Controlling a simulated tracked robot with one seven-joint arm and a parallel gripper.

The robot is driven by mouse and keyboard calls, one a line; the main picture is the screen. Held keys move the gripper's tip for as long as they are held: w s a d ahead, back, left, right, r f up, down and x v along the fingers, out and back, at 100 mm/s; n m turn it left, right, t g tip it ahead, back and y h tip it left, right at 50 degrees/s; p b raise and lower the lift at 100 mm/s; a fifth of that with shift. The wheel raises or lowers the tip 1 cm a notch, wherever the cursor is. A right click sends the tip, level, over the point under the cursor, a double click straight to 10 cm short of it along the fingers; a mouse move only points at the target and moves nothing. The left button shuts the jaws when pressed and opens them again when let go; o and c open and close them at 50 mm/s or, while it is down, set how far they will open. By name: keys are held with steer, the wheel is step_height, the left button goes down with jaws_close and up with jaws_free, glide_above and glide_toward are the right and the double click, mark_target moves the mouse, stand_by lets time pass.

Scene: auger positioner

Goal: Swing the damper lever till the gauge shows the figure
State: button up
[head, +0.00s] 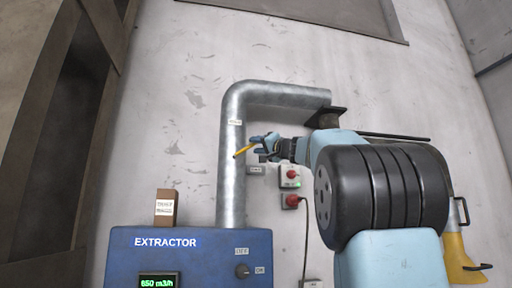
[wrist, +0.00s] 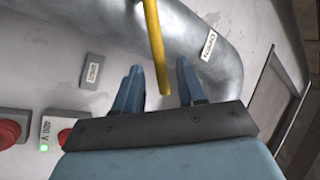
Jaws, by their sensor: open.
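The damper lever is a yellow rod (head: 243,151) on the grey metal duct (head: 232,185) in the head view. It also shows in the wrist view (wrist: 153,45), coming down from the top edge toward the space between my fingers. My gripper (head: 262,141) is open beside the lever; in the wrist view its two blue fingers (wrist: 160,75) stand apart, one to each side of the rod's end. I cannot tell whether a finger touches it. The gauge (head: 158,281) on the blue extractor box reads 650 m3/h in green.
The blue extractor box (head: 190,252) has a dark knob (head: 242,270). A small box with a paper label (head: 165,208) stands on it. Red buttons (head: 291,174) are on the wall right of the duct. An OPEN label (wrist: 208,46) is on the duct.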

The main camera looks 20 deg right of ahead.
steer(key=v, duration=1.2)
steer(key=shift+s+f, duration=0.25)
steer(key=shift+s, duration=0.05)
steer(key=s+a+f+n+g, duration=0.1)
steer(key=s+a+f+g, duration=0.3)
steer(key=f, duration=0.5)
steer(key=s+a+f+g+h, duration=0.1)
steer(key=a+f+g, duration=0.1)
steer(key=a+f, duration=0.6)
steer(key=s+a+f+n+g, duration=0.1)
steer(key=s+a+f+g, duration=0.25)
steer(key=f, duration=0.65)
steer(key=s+f+n+g+h, duration=0.1)
steer(key=s+f+h, duration=0.1)
steer(key=s+f, duration=0.3)
steer(key=s+a+f+n+g+h, duration=0.1)
steer(key=s+f, duration=0.4)
steer(key=f, duration=0.6)
steer(key=s+f+n+g+h, duration=0.1)
steer(key=s+f+g+h, duration=0.2)
steer(key=f, duration=0.6)
steer(key=shift+s+a, duration=0.25)
steer(key=shift+s, duration=1)
steer(key=shift+r, duration=0.1)
